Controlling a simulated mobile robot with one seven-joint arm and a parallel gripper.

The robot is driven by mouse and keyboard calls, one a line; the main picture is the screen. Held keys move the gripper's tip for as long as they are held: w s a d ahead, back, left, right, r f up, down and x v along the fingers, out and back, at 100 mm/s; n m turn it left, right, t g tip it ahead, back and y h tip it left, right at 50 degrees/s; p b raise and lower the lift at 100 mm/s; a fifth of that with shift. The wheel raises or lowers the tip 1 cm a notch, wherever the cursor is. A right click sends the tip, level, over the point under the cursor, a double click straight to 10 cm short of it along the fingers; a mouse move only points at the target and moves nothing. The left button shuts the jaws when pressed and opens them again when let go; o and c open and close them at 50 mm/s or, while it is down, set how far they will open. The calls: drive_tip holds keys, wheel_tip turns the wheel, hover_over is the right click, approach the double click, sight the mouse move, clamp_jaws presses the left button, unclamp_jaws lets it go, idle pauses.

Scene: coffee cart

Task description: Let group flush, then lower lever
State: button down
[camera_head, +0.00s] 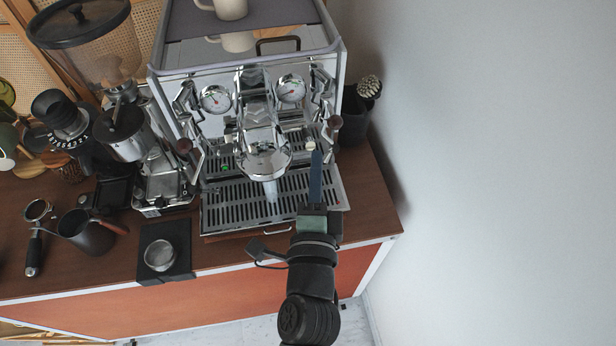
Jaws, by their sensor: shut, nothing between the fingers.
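The chrome espresso machine (213,130) stands on the wooden counter. Its group head (264,157) hangs at the front centre, and a pale stream of water (271,190) falls from it to the drip tray (235,205). A small cream-coloured tip (310,145), which looks like the end of the group lever, shows to the right of the group head. My gripper (316,155) is shut and empty, with its blue fingers just below and beside this tip. I cannot tell whether they touch. The rest of the lever is hard to make out.
A grinder (128,135) stands left of the machine. A dark pitcher (87,235), a portafilter (36,235) and a tamping mat (180,268) lie along the front left.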

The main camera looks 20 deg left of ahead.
sight(307, 143)
drive_tip(key=shift+g+y, duration=0.3)
drive_tip(key=shift+y, duration=0.1)
drive_tip(key=w+a+p, duration=0.1)
drive_tip(key=w+a, duration=0.3)
drive_tip(key=w, duration=0.1)
drive_tip(key=shift+w+a+r+p, duration=0.1)
drive_tip(key=shift+w+r+p, duration=0.05)
drive_tip(key=shift+p, duration=0.25)
drive_tip(key=shift+w+a, duration=0.1)
drive_tip(key=shift+w, duration=0.3)
drive_tip(key=shift+f, duration=0.25)
wheel_tip(307, 143, down, 9)
drive_tip(key=b, duration=0.9)
drive_tip(key=r+b+v, duration=0.1)
drive_tip(key=v, duration=0.7)
drive_tip(key=shift+s, duration=0.2)
